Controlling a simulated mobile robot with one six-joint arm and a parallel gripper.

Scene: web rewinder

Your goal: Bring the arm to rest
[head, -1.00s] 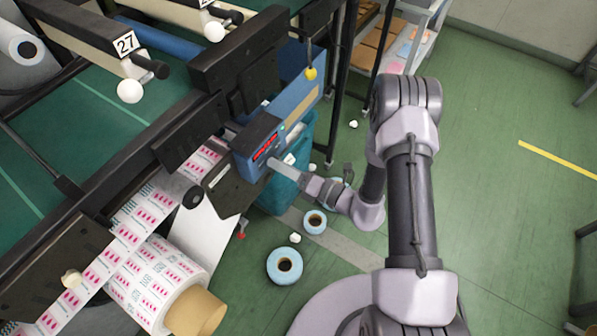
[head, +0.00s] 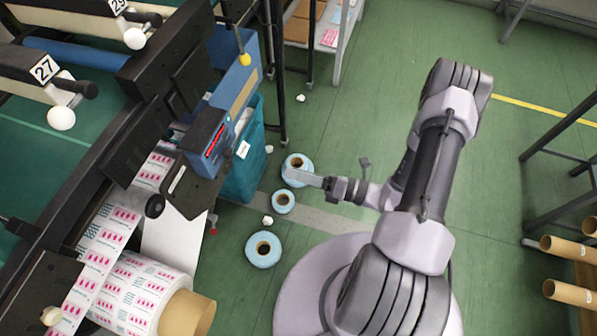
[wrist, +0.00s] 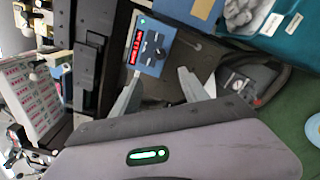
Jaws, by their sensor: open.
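My gripper (head: 300,177) is at the middle of the head view, in the air over the green floor, with the arm folded back above my base. In the wrist view my gripper (wrist: 160,92) shows two grey fingers spread apart with nothing between them. Beyond the fingers is the blue control box (wrist: 152,47) with a red display. In the head view this box (head: 208,138) is to the left of the gripper, clear of it.
Blue rolls (head: 263,250) and white crumpled bits lie on the floor near my base. The rewinder with its printed label roll (head: 135,285) fills the left side. A teal bin (head: 243,165) stands beside it. Cardboard tubes (head: 568,293) are at the right. Open floor lies at the upper right.

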